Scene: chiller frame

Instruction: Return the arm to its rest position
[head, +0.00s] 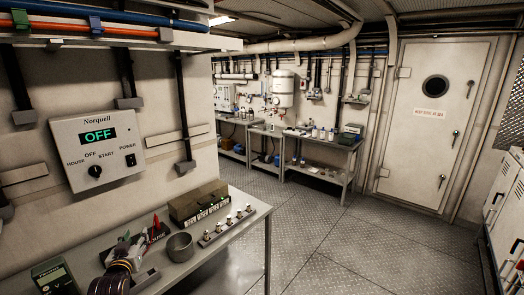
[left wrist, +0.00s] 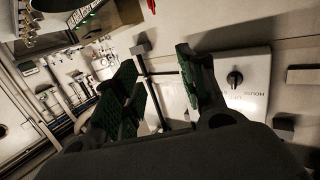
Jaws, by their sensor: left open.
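My left gripper (head: 122,246) is low at the left in the head view, over the near bench. In the left wrist view its two green-padded fingers (left wrist: 160,88) stand apart with nothing visible between them. The wall control box (head: 98,140) marked Norquell is above and beyond the gripper, and its display reads OFF. Its black knob (head: 95,171) also shows in the left wrist view (left wrist: 235,78), to the right of the fingers and apart from them. My right gripper is in neither view.
The near bench (head: 205,258) carries a grey cup (head: 179,247), an olive-brown box (head: 198,203), a strip of metal fittings (head: 229,224) and a green meter (head: 55,279). Open floor (head: 325,235) lies to the right, with a far bench (head: 318,172) and a closed door (head: 437,122) beyond.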

